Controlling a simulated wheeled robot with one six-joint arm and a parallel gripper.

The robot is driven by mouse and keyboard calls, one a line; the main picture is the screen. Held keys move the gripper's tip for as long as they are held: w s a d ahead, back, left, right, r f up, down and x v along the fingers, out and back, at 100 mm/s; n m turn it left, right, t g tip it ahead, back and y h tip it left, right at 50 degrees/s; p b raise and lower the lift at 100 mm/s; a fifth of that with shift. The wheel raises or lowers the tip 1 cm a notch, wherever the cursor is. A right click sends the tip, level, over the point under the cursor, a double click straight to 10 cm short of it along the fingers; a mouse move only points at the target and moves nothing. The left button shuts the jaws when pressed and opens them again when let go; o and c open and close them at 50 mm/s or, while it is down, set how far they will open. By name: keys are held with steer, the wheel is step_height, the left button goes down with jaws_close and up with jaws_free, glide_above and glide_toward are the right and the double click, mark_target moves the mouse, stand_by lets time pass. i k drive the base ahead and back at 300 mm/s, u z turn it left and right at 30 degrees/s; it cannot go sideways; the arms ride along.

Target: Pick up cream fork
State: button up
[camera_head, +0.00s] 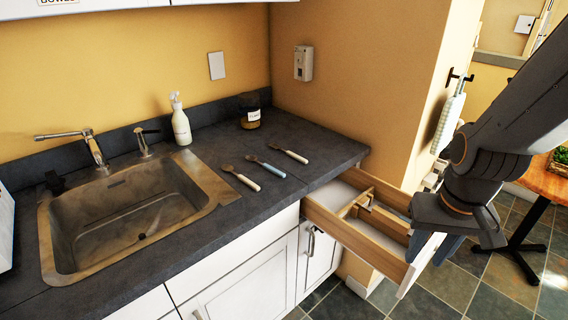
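Three small utensils lie apart on the dark counter, right of the sink. The nearest (240,178) has a cream handle and a brownish head. The middle one (265,166) has a pale blue handle. The farthest (289,153) has a cream or whitish handle. Their heads are too small for me to tell which cream one is the fork. My gripper (432,250) points down over the front end of the open drawer, right of the counter and well away from the utensils. Its dark fingers appear apart, with the white drawer front showing between them; I see nothing held.
An open wooden drawer (347,232) with dividers juts out below the counter's right end. A sink (55,235) with a faucet (95,150) is at left. A soap bottle (181,126) and dark jar (250,118) stand behind the utensils. Counter around the utensils is clear.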

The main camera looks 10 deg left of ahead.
mark_target(292, 154)
steer(key=u, duration=0.25)
steer(key=i, duration=1)
steer(key=z, duration=0.05)
